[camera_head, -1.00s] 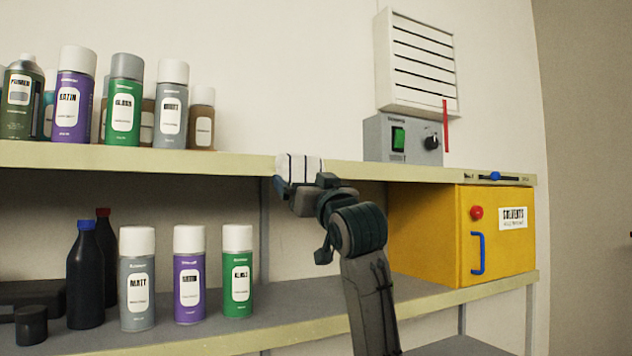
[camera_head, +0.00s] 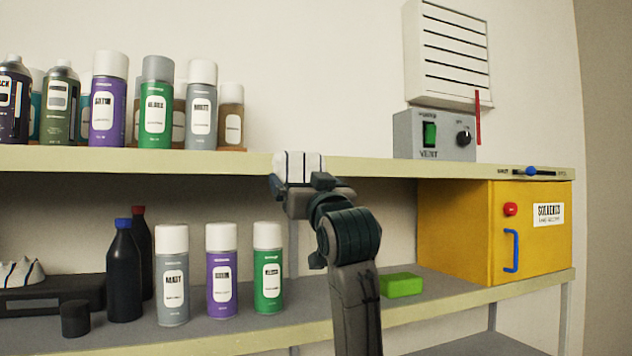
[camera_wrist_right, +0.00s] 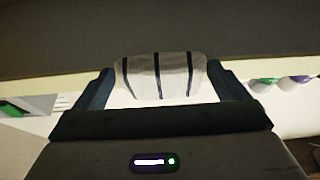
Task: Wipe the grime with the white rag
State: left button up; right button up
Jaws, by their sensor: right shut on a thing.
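My right gripper (camera_head: 298,184) is shut on the white rag (camera_head: 299,165), which has thin dark stripes. The rag is at the front edge of the upper shelf (camera_head: 400,169); I cannot tell whether it touches it. In the right wrist view the rag (camera_wrist_right: 160,75) sits between the two fingers of my right gripper (camera_wrist_right: 160,90). I cannot make out any grime; the rag and gripper hide part of the shelf edge. My left gripper is not in view.
Several spray cans (camera_head: 155,105) stand on the upper shelf at left. A grey switch box (camera_head: 433,137) stands at right. Below are more cans (camera_head: 222,270), dark bottles (camera_head: 124,270), a green block (camera_head: 401,285), a yellow cabinet (camera_head: 480,230) and a striped white heap (camera_head: 20,272).

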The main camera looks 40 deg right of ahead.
dwell(0.3)
jog(key=shift+s+a+f, duration=0.1)
jog(key=shift+s, duration=0.45)
jog(key=shift+s+a, duration=0.2)
jog(key=shift+s, duration=0.55)
jog(key=shift+s+a, duration=0.2)
jog(key=shift+s, duration=0.55)
jog(key=shift+s+a, duration=0.2)
jog(key=shift+s, duration=0.55)
jog(key=shift+c, duration=0.2)
jog(key=shift+s, duration=0.1)
jog(key=shift+s+a, duration=0.2)
jog(key=shift+s, duration=0.5)
jog(key=shift+s+a, duration=0.15)
jog(key=shift+s, duration=0.55)
